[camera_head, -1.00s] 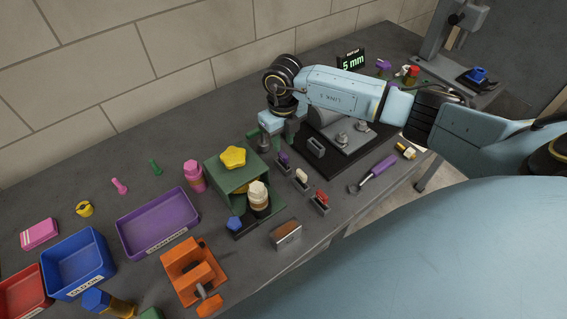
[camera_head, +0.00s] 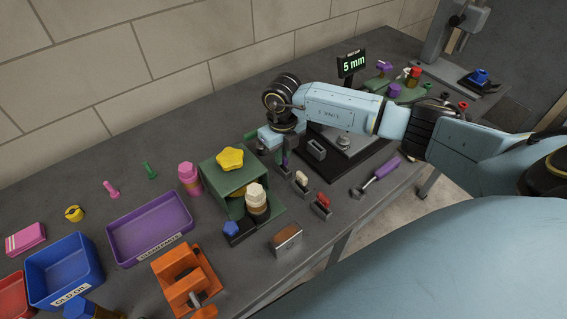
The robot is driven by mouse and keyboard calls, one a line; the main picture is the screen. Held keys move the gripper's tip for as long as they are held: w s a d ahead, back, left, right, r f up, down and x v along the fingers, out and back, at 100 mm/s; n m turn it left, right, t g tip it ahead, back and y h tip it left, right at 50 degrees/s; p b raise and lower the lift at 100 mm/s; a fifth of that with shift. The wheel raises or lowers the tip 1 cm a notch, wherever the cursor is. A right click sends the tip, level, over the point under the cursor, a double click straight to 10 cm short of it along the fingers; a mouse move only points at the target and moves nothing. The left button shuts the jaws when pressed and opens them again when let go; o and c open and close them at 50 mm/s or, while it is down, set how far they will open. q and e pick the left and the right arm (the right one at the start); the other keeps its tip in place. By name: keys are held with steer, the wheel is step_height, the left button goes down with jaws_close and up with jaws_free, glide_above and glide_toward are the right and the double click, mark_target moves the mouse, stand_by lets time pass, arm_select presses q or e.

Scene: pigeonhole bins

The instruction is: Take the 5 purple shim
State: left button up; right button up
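The display (camera_head: 351,64) reads "5 mm" in green. A small purple piece (camera_head: 285,162), which looks like the purple shim, stands in a dark holder in the row with a white piece (camera_head: 301,178) and a red piece (camera_head: 322,199). My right gripper (camera_head: 281,156) points down from the arm's end, right at the purple piece. Its fingers are small and partly hidden, so I cannot tell whether they are open or touch it. My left gripper is out of view.
A green box (camera_head: 226,182) with a yellow star on top stands left of the holders. A purple-handled tool (camera_head: 380,171) lies to the right. A purple tray (camera_head: 112,237), a blue bin (camera_head: 33,271) and an orange clamp (camera_head: 168,268) are at the left.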

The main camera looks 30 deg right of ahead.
jaws_close()
steer(key=shift+r+p, duration=0.3)
steer(key=shift+r, duration=0.1)
steer(key=shift+r+p, duration=2.75)
steer(key=shift+r, duration=0.9)
steer(key=shift+f, duration=0.1)
steer(key=shift+s, duration=0.1)
